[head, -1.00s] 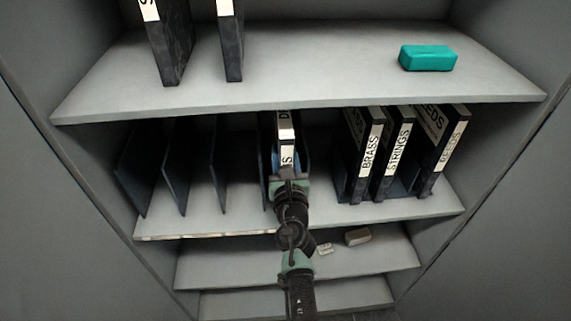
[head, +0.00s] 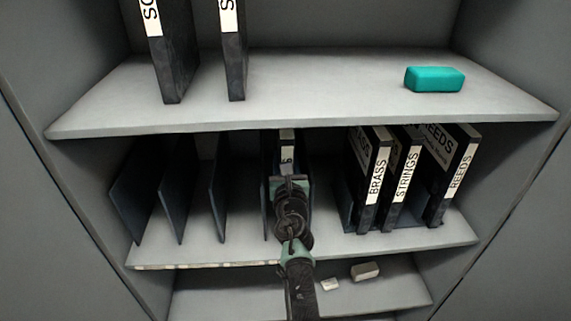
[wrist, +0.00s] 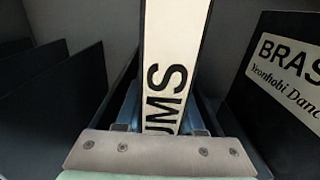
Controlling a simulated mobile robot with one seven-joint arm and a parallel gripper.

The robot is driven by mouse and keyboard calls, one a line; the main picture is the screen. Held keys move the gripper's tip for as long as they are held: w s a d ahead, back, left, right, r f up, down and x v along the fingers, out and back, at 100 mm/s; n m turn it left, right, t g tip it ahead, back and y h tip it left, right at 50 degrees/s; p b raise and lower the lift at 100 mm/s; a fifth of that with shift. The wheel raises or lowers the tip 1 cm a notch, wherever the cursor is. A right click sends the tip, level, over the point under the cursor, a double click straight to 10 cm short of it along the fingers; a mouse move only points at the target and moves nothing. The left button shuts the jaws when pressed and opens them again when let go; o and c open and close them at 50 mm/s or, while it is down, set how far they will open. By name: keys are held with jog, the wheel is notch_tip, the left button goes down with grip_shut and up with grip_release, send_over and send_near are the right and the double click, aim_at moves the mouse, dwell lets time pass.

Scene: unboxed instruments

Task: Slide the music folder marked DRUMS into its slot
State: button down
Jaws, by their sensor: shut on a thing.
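The DRUMS folder (wrist: 172,62) stands upright in front of the wrist camera, its white spine label showing "UMS". In the head view only the top of its spine (head: 287,138) shows above my gripper (head: 290,182); my arm hides the rest. My gripper also shows in the wrist view (wrist: 160,130), shut on the folder near the spine. The folder is between two dark dividers on the middle shelf (head: 240,250). How deep it sits is hard to tell.
Empty dividers (head: 172,195) stand to the left. The BRASS (head: 374,180), STRINGS (head: 403,180) and REEDS (head: 452,180) folders stand to the right. A teal box (head: 434,79) and two dark folders are on the shelf above. Small pale blocks (head: 365,271) lie on the shelf below.

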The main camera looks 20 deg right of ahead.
jog(key=shift+r, duration=0.15)
jog(key=shift+c, duration=2.2)
grip_release()
jog(key=p+v, duration=0.6)
jog(key=v, duration=0.7)
jog(key=shift+p, duration=0.3)
